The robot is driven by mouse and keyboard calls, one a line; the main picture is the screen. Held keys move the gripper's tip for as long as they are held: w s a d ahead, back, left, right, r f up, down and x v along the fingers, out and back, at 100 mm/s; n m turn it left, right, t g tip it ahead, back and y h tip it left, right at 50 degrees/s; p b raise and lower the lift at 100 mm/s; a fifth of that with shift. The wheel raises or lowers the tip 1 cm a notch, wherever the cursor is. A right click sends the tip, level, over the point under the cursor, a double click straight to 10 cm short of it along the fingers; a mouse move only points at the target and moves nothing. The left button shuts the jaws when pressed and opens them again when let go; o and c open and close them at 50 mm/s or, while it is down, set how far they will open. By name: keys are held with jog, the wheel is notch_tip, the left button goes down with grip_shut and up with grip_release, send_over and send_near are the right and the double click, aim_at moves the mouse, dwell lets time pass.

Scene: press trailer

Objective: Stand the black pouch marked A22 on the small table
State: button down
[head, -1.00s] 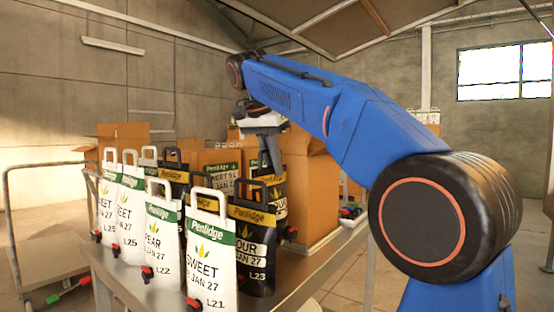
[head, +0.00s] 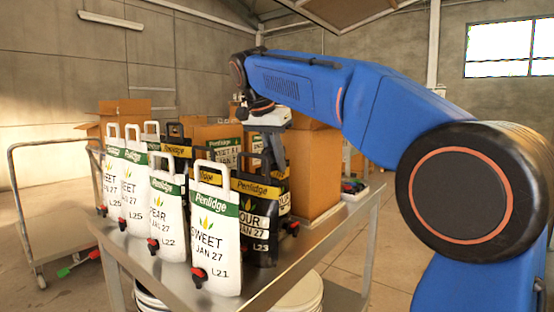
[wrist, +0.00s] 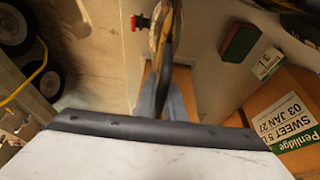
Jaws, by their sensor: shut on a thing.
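My gripper (head: 277,160) is over the far right part of the group of pouches on the metal table. It is shut on the top of a black pouch (head: 284,206) with a yellow band, partly hidden behind the front black pouch marked L23 (head: 262,225). In the wrist view, the fingers (wrist: 165,100) close around the pouch's thin dark and yellow edge (wrist: 167,30), with a red tap beside it. The held pouch's code cannot be read, so I cannot tell whether it is A22. No mark A22 is readable anywhere.
White pouches marked L21 (head: 215,240), L22 (head: 167,215) and L25 stand close together on the metal table (head: 180,283). Cardboard boxes (head: 315,170) stand just right of and behind the gripper. A wheeled trolley (head: 50,225) is at left. Open floor lies right of the table.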

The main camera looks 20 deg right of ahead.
jog(key=c, duration=2.3)
grip_release()
jog(key=shift+f, duration=0.1)
jog(key=o, duration=0.5)
jog(key=shift+c, duration=0.2)
jog(key=v, duration=1.2)
